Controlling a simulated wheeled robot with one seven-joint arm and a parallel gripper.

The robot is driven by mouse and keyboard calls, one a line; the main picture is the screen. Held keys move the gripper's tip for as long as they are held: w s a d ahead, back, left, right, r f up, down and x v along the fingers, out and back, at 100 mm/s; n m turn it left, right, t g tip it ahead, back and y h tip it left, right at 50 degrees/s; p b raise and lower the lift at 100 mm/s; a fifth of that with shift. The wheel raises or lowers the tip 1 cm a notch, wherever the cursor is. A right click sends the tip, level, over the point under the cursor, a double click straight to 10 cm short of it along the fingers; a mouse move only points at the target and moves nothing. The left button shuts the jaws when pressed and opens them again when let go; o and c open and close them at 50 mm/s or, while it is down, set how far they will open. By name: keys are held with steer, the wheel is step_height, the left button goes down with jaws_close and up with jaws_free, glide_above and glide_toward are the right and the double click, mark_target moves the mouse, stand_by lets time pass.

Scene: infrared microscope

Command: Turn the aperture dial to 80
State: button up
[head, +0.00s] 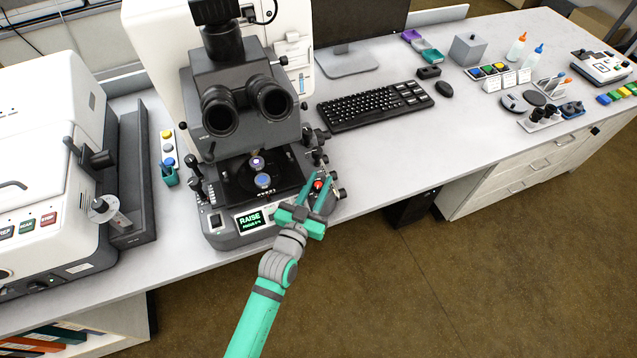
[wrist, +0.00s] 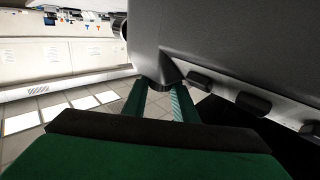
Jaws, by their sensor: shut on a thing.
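The microscope (head: 240,105) stands on the bench with a stage and a lit green screen (head: 250,220) whose large word is "RAISE". Small dark knobs (head: 341,193) sit along its right side. My gripper (head: 320,177) is at the front right of the base, its green fingers on either side of a small part with a red top (head: 318,185). In the wrist view, the fingers (wrist: 160,88) close around a dark part (wrist: 159,83) under the grey housing (wrist: 215,40). More dark knobs (wrist: 253,103) show beside it. I cannot read a dial scale or tell which knob is the aperture dial.
A keyboard (head: 375,105) and mouse (head: 444,89) lie right of the microscope. A white machine (head: 50,170) stands at the left. Bottles (head: 516,47) and small trays are at the far right. Bare bench lies in front of the keyboard.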

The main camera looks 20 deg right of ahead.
steer(key=shift+f, duration=0.1)
stand_by(0.5)
steer(key=o, duration=1)
steer(key=shift+o, duration=0.2)
steer(key=v, duration=1)
steer(key=shift+s+a, duration=0.25)
steer(key=shift+a, duration=0.05)
